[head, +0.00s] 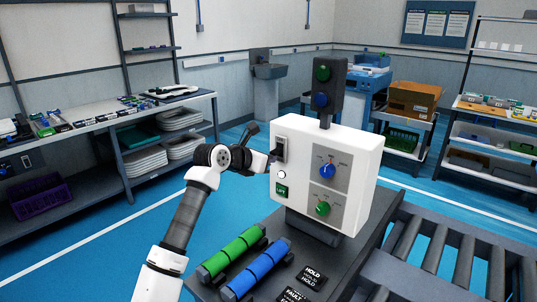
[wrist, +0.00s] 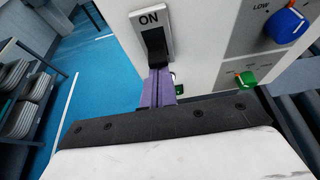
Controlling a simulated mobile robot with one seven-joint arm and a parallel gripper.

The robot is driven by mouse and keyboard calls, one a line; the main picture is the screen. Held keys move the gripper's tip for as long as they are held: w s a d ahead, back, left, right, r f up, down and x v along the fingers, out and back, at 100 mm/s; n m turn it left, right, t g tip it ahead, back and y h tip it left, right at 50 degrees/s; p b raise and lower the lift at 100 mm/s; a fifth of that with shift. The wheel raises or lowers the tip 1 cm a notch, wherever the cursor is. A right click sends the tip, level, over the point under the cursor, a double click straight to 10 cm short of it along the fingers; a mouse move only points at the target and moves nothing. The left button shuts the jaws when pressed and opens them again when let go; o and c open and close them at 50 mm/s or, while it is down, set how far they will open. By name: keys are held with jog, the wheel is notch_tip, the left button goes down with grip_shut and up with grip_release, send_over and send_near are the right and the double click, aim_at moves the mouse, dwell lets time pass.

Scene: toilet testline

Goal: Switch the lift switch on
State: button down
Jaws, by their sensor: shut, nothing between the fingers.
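The lift switch (head: 279,149) is a dark rocker in a grey frame on the left part of the white control box (head: 355,155). In the wrist view the switch (wrist: 153,42) sits under a label reading "ON". My gripper (head: 272,157) is at the switch in the head view. In the wrist view its purple fingers (wrist: 158,85) are shut together, with nothing between them. The fingertips are at the lower part of the rocker and hide it. I cannot tell whether they touch it or which way the rocker is tipped.
The box also bears a blue knob (head: 327,171), a green knob (head: 322,208), a white round button (head: 282,174) and a green switch (head: 282,190). A green cylinder (head: 232,250) and a blue cylinder (head: 257,268) lie in front. A roller conveyor (head: 440,250) is at the right.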

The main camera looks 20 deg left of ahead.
jog(key=shift+r+g, duration=0.2)
jog(key=shift+g, duration=0.3)
jog(key=shift+r, duration=0.1)
jog(key=shift+r, duration=0.75)
